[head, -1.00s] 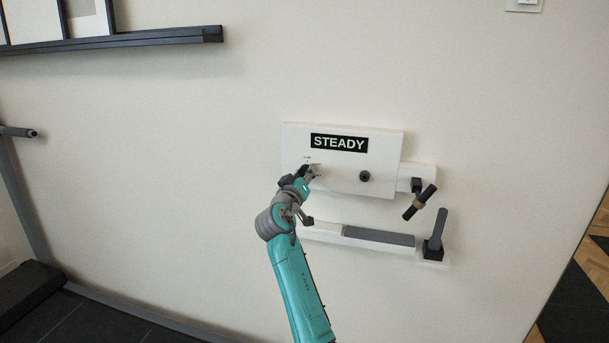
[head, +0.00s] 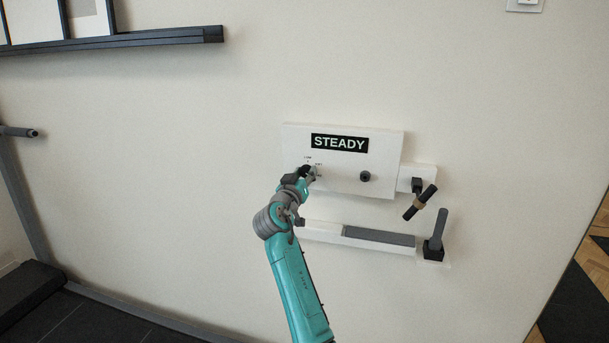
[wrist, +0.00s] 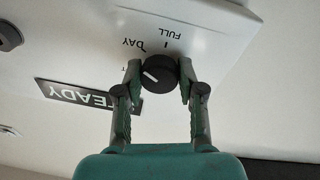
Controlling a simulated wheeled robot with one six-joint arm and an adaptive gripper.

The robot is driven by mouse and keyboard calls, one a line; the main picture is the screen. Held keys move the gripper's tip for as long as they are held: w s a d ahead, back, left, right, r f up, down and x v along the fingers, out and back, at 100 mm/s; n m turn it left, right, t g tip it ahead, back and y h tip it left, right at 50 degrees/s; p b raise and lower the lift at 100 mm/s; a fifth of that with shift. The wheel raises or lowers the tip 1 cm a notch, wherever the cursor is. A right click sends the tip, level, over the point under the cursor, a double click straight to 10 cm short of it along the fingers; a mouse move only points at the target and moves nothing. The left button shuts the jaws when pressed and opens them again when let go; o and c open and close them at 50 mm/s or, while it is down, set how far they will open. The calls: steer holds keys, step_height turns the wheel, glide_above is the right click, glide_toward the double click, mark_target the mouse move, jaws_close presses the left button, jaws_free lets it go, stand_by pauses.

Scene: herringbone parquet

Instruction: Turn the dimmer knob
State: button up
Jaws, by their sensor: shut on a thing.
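The dimmer knob (wrist: 159,75) is a round black knob with a white pointer line, on the white wall panel (head: 385,150). In the wrist view my gripper (wrist: 160,82) has one finger on each side of it and is shut on it. The panel shows the printed words DAY and FULL beside the knob, upside down in this view. The pointer line lies slanted, off the FULL mark. In the head view my gripper (head: 308,172) is at the left part of the panel and mostly hides the knob. A black STEADY label (head: 340,143) is above.
A second black knob (head: 365,177) is on the panel's right. Further right are a black-and-tan handle (head: 420,203) and an upright grey lever (head: 438,230). A white ledge with a grey strip (head: 378,237) is below. A dark shelf (head: 120,40) is at upper left.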

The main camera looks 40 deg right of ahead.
steer(key=o, duration=1.1)
steer(key=shift+f, duration=0.1)
steer(key=v, duration=1.2)
steer(key=shift+f, duration=0.1)
